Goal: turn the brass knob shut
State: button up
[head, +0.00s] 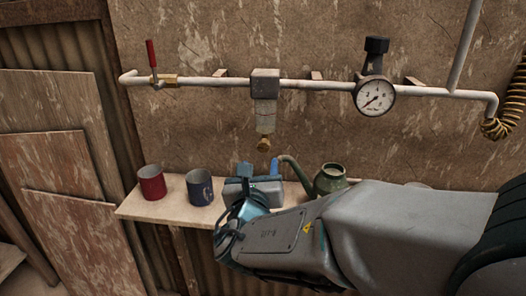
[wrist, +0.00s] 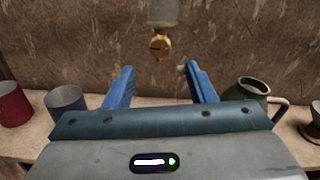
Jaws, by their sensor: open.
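The brass knob (head: 264,145) sits at the bottom of a clear bowl (head: 266,122) under a grey filter block (head: 265,84) on the wall pipe. In the wrist view the brass knob (wrist: 160,46) shows beyond my fingertips and a little above them, roughly midway between the two. My gripper (head: 260,167) is open with blue fingers, below the knob in the head view. In the wrist view my gripper (wrist: 158,70) holds nothing between its fingers. The knob looks apart from both fingers.
A shelf (head: 140,207) below holds a red mug (head: 152,182), a blue mug (head: 200,187) and a green watering can (head: 330,178), close to my gripper. The pipe (head: 215,82) carries a red-handled valve (head: 152,60) and a gauge (head: 375,97). Bare wall lies behind the knob.

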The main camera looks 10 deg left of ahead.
aim_at(263, 148)
jog(key=w, duration=0.7)
jog(key=shift+w, duration=0.35)
jog(key=c, duration=1)
